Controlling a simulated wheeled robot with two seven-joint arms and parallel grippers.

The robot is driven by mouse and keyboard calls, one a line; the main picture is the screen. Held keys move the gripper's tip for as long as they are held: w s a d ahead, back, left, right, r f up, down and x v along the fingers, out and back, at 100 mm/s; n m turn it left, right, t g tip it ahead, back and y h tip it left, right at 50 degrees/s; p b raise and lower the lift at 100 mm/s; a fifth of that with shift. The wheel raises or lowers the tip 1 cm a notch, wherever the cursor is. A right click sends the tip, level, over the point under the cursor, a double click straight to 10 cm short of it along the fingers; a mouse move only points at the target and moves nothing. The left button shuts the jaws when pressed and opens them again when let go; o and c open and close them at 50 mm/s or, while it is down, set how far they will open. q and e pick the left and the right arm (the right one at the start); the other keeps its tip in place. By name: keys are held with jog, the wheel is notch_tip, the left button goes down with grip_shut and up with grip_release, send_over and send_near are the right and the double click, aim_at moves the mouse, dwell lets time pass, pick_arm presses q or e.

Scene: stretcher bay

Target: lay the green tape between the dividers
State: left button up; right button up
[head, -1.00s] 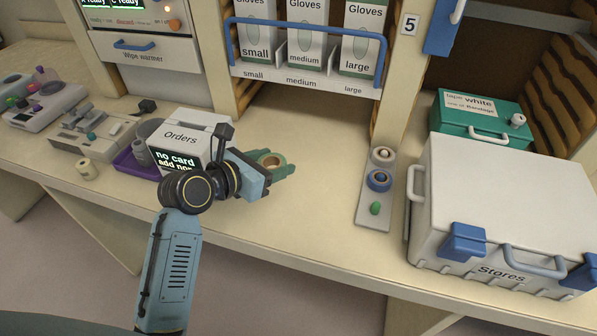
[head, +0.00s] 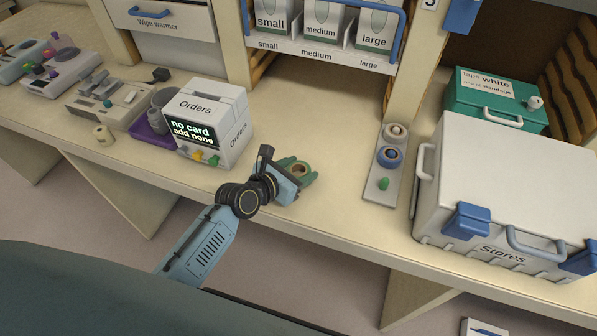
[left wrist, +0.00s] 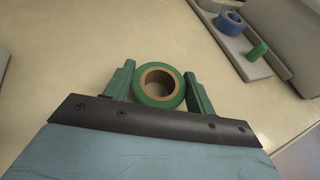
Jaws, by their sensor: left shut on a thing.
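My left gripper (head: 299,171) is shut on the green tape (head: 302,166), a ring with a brown core. In the left wrist view the tape (left wrist: 160,103) sits between the two green fingers of the gripper (left wrist: 158,88), its core hole facing the camera. The gripper is over the front part of the counter, right of the Orders box. I cannot tell its exact height. A grey strip tray (head: 375,194) to its right carries a pale roll, a blue roll (head: 390,156) and a small green cylinder. I cannot make out the dividers for certain. My right gripper is not in view.
The Orders box (head: 212,100) stands left of the gripper. The Stores case (head: 510,170) stands at the right, with a green bandage box (head: 497,100) behind it. A glove rack (head: 320,45) is at the back. Bare counter (head: 320,120) lies between the gripper and the rack.

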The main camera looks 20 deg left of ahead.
pick_arm(q)
jog(key=shift+f, duration=0.2)
jog(key=shift+f, duration=0.15)
jog(key=o, duration=1)
jog(key=shift+c, duration=0.2)
